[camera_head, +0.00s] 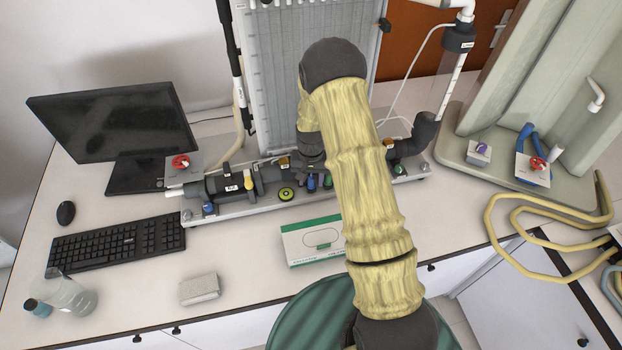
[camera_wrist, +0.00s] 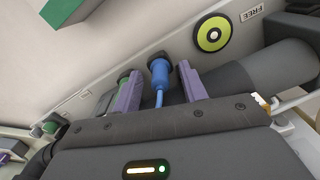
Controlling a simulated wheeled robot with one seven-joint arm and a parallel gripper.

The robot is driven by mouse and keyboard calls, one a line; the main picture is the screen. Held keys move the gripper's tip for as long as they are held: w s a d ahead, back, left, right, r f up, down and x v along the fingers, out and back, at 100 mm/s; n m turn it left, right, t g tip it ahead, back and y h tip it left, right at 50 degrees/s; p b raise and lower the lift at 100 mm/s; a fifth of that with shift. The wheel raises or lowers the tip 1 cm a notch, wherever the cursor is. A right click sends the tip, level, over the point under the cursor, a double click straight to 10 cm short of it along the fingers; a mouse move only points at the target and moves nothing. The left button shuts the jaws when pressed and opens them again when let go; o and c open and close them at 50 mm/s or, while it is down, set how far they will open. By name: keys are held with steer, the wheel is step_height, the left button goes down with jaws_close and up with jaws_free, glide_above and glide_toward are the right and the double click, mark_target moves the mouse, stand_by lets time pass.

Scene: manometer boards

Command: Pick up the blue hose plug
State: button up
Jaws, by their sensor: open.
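The blue hose plug (camera_wrist: 159,71) shows in the wrist view between the two purple fingers of my gripper (camera_wrist: 158,78). It has a blue stem or hose running down toward the gripper body. The fingers are apart, one on each side, and I cannot tell whether either touches it. In the head view the blue hose plug (camera_head: 311,183) sits at the front of the manometer board's base, below my gripper's dark end. My arm covers part of the board there.
A yellow-green disc (camera_wrist: 212,34) and a green plug (camera_wrist: 123,79) flank the blue plug. A dark pipe (camera_wrist: 250,80) runs close to the right finger. A green-and-white box (camera_head: 311,240) lies in front. A keyboard (camera_head: 118,247) and monitor (camera_head: 110,122) stand left.

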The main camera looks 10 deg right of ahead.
mark_target(311, 177)
steer(key=shift+f, duration=0.15)
steer(key=shift+c, duration=0.4)
jaws_close()
step_height(311, 177, up, 10)
steer(key=b, duration=0.4)
steer(key=shift+w, duration=0.1)
stand_by(0.8)
